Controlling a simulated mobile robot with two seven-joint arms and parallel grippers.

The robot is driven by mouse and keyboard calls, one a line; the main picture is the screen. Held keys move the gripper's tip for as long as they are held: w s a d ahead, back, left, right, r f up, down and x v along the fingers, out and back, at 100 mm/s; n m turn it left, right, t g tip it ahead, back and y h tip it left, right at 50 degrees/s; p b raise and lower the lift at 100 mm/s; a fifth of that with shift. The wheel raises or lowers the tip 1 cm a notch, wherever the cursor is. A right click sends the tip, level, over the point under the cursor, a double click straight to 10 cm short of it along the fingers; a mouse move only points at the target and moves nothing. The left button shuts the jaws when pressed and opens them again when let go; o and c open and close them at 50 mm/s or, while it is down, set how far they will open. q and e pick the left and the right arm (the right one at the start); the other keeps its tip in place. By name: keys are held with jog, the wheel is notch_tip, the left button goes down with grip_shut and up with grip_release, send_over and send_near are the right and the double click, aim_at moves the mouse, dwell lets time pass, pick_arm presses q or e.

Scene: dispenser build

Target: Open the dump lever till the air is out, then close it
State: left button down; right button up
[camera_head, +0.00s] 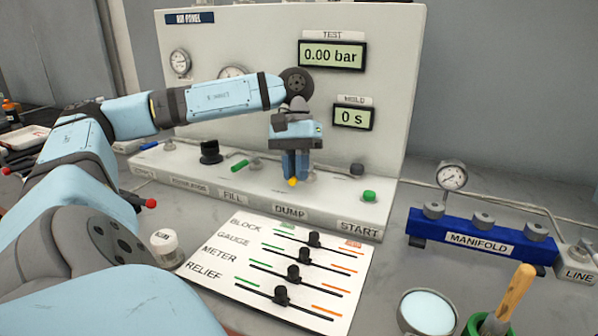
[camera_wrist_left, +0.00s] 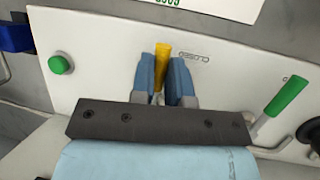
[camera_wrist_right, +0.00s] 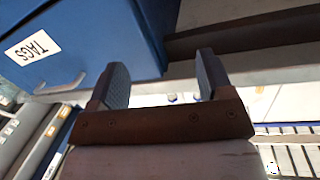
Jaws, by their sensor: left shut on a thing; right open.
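The yellow dump lever (camera_head: 292,182) stands above the DUMP label on the run panel's sloped ledge, its tip just showing below my left gripper (camera_head: 295,166). In the left wrist view the yellow lever (camera_wrist_left: 160,62) sits between the two blue fingers of my left gripper (camera_wrist_left: 162,80), which is shut on it. A label partly reading CLOSED (camera_wrist_left: 195,57) is beside it. The TEST display (camera_head: 332,55) reads 0.00 bar and the HOLD display (camera_head: 353,116) reads 0 s. My right gripper (camera_wrist_right: 160,82) is open and empty, away from the panel.
A green START button (camera_head: 369,196) is right of the lever; a green fill lever (camera_head: 240,166) is left. A slider board (camera_head: 250,290) lies in front. A blue manifold (camera_head: 480,238) stands at right. A blue TAGS box (camera_wrist_right: 80,45) is near my right gripper.

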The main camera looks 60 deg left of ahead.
pick_arm(q)
jog(key=c, duration=1.1)
grip_release()
jog(key=shift+r, duration=0.55)
notch_tip(320, 180, up, 19)
jog(key=p, duration=1.1)
pick_arm(e)
jog(key=s+d+f+g+h, duration=0.3)
jog(key=d+f+g, duration=0.1)
jog(key=f, duration=0.2)
jog(key=shift+d+g, duration=0.2)
jog(key=shift+g, duration=0.1)
pick_arm(q)
jog(key=shift+r, duration=0.1)
pick_arm(e)
jog(key=shift+r, duration=0.15)
